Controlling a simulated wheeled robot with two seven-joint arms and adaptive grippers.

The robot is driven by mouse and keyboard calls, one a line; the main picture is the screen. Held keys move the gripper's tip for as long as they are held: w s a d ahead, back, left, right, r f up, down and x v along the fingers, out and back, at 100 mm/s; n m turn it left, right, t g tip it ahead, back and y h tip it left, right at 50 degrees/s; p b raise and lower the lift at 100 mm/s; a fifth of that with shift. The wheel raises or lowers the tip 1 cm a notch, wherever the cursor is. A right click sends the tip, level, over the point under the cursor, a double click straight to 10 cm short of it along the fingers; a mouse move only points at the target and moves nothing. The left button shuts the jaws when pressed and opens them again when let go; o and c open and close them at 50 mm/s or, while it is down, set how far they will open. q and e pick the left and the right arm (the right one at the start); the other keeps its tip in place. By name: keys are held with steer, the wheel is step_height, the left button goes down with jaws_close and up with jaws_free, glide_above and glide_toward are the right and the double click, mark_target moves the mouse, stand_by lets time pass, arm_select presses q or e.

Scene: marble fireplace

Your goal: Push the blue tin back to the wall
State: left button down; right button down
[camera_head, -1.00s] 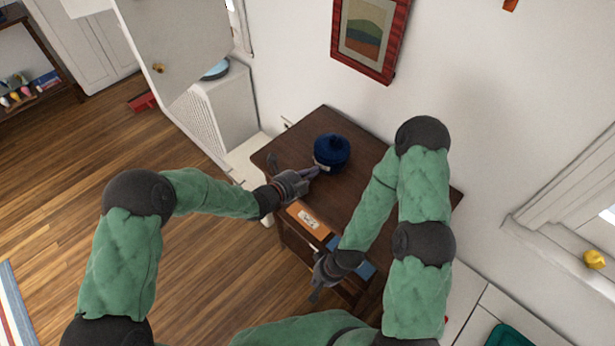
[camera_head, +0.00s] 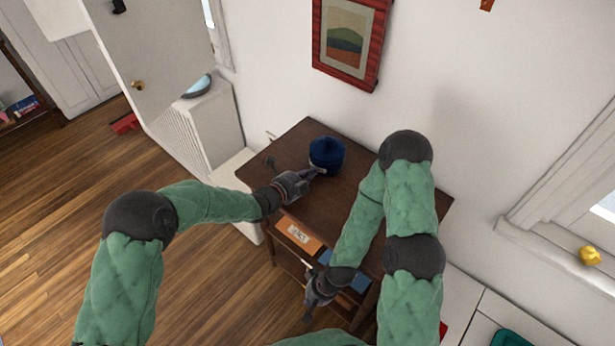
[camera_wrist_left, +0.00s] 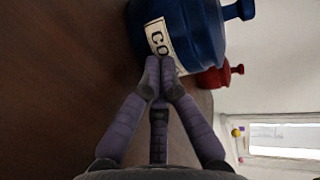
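The blue tin (camera_head: 326,153) stands upright on the dark wooden table (camera_head: 300,155), towards its wall side. A strip of tabletop seems to show behind it. My left gripper (camera_head: 317,171) is at the tin's front. In the left wrist view its two fingertips (camera_wrist_left: 159,76) are together, with nothing between them, at the lettered white label of the blue tin (camera_wrist_left: 200,35). They appear to touch it. My right gripper (camera_head: 309,300) hangs low in front of the table, away from the tin; its fingers are too small to read.
A red tin (camera_wrist_left: 214,77) shows beyond the blue one in the left wrist view; I cannot pick it out in the head view. A framed picture (camera_head: 347,45) hangs above the table. A white cabinet (camera_head: 205,125) stands left. My right arm crosses the table's right part.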

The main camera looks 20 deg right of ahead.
mark_target(317, 165)
arm_select(q)
steer(key=shift+w+d+b, duration=0.35)
steer(key=shift+d+b, duration=0.1)
steer(key=shift+d, duration=0.1)
steer(key=shift+w+d+b, duration=0.35)
steer(key=shift+d+b, duration=0.05)
steer(key=shift+d, duration=0.15)
stand_by(0.4)
steer(key=shift+w+d+r+b, duration=0.15)
steer(key=shift+w+d+b, duration=0.5)
steer(key=shift+d, duration=0.4)
steer(key=shift+w+d+r+b, duration=0.1)
steer(key=shift+w+d+b, duration=0.4)
steer(key=shift+w+d, duration=0.4)
steer(key=shift+s, duration=0.15)
steer(key=shift+s+a+b, duration=0.3)
steer(key=shift+s+a, duration=0.25)
steer(key=shift+a, duration=0.2)
steer(key=shift+s+a+b, duration=0.3)
steer(key=shift+s+a, duration=0.2)
steer(key=shift+a, duration=0.25)
steer(key=shift+a, duration=0.1)
steer(key=s+a, duration=0.2)
steer(key=a, duration=0.2)
steer(key=s+a, duration=0.6)
steer(key=a, duration=0.1)
steer(key=shift+a+f+b, duration=0.1)
steer(key=shift+a+b, duration=0.2)
steer(key=shift+w+r, duration=0.1)
steer(key=shift+r, duration=0.1)
